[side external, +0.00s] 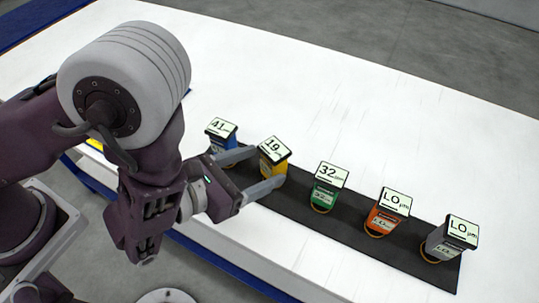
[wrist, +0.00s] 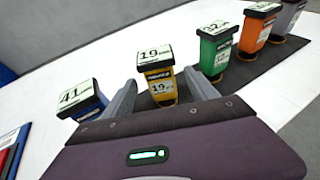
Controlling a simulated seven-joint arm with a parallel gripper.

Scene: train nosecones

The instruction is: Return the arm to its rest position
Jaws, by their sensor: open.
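My gripper (side external: 268,167) is open, low over the black strip, with its two fingers on either side of the yellow gauge (side external: 272,160). The yellow gauge reads 19 and stands upright on the strip. In the wrist view, my gripper (wrist: 161,80) shows the yellow gauge (wrist: 158,85) between the fingertips, with gaps visible beside it. I cannot tell whether either finger touches it. My arm reaches in from the left in the side view.
The black strip (side external: 300,210) on the white table (side external: 340,115) also holds a blue gauge (side external: 221,132) reading 41, a green one (side external: 326,190) reading 32, and orange (side external: 388,213) and grey (side external: 450,240) ones reading LO. The table behind is clear.

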